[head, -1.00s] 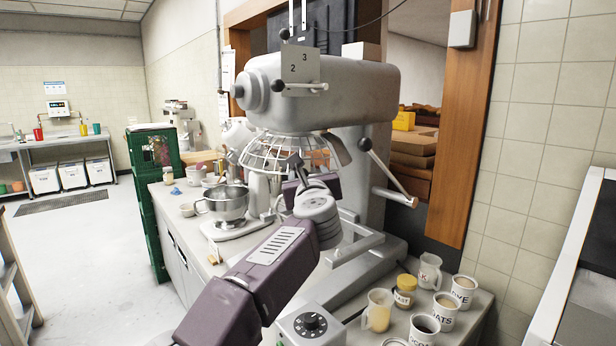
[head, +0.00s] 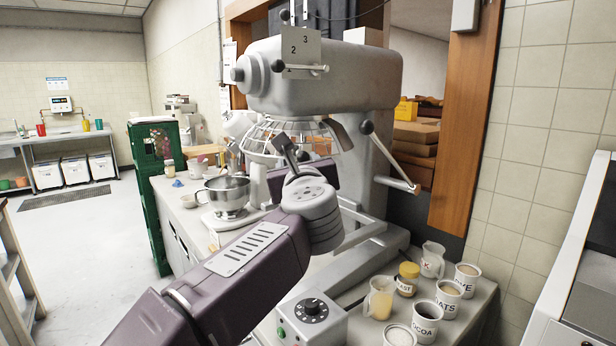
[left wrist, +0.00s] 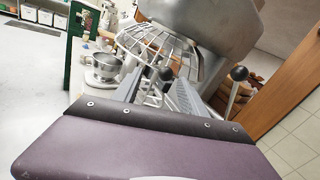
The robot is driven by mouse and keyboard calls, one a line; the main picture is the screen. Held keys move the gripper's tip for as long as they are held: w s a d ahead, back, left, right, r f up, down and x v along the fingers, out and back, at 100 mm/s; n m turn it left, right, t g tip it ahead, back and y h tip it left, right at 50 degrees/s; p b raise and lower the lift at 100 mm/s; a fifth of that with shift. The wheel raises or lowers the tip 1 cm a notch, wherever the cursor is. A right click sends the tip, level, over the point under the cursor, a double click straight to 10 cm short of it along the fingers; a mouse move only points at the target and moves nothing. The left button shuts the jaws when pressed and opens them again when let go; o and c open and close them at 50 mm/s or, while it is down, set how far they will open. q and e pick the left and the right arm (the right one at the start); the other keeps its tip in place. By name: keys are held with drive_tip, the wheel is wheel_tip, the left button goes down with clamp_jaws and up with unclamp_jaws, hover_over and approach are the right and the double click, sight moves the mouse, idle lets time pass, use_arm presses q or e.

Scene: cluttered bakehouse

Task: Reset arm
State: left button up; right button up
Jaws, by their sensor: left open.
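My left arm, purple with grey joints, comes in from the lower left of the head view. Its gripper (head: 291,151) is raised in front of the large grey mixer's wire bowl guard (head: 262,137). In the left wrist view the two dark ribbed fingers (left wrist: 155,92) stand apart, pointing toward the mixer guard. I cannot tell how much gap lies between the fingers and the guard. My right gripper is in neither view.
The big mixer (head: 325,75) has a lever (head: 391,158) sticking out right. A small stand mixer with a steel bowl (head: 225,194) is left of my arm. Labelled mugs (head: 424,322), a jug (head: 379,300) and a yellow-lidded jar (head: 407,278) crowd the front right counter. Open floor lies left.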

use_arm(q)
drive_tip(key=w+a+f+m+g+y+p, duration=0.1)
drive_tip(key=w+a+f+m+y+p, duration=0.15)
drive_tip(key=a, duration=0.65)
drive_tip(key=w+a+f+m+y+p, duration=0.1)
drive_tip(key=a+f+m+p, duration=0.2)
drive_tip(key=a, duration=0.5)
drive_tip(key=s+f+m+g+h+p, duration=0.1)
drive_tip(key=s+f+m+g+h, duration=0.4)
drive_tip(key=f+m, duration=0.65)
drive_tip(key=s+f+m+g+h+p, duration=0.1)
drive_tip(key=s+f+m+g, duration=0.2)
drive_tip(key=s+f+m, duration=0.8)
drive_tip(key=s+f+m+g, duration=0.7)
drive_tip(key=s+f+m, duration=0.4)
drive_tip(key=s+f, duration=0.2)
drive_tip(key=shift+s+a+f+g+y, duration=0.35)
drive_tip(key=shift+s+a+f+g, duration=0.05)
drive_tip(key=shift+s, duration=0.7)
